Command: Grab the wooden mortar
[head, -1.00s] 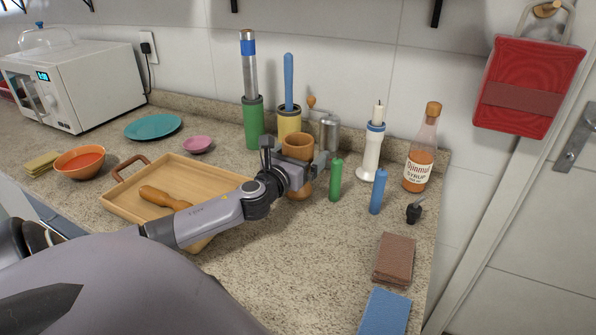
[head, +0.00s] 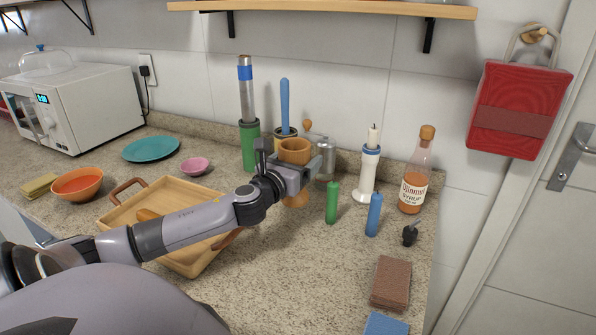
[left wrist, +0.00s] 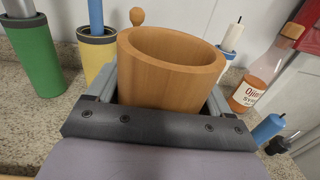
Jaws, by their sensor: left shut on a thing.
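The wooden mortar (head: 295,151) is a brown, open-topped cup in front of the canisters at the back of the counter. My left gripper (head: 290,172) is shut around its middle from the front, and the lower part of the mortar shows below the jaws. In the left wrist view the mortar (left wrist: 172,70) stands between the fingers, nearly upright with a slight tilt, its inside empty as far as I see. It appears raised a little off the counter. My right gripper is in neither view.
Green (head: 332,204) and blue (head: 374,215) cylinders, a candle holder (head: 367,178) and a syrup bottle (head: 414,180) stand right. A wooden tray (head: 190,262) lies left, under my arm.

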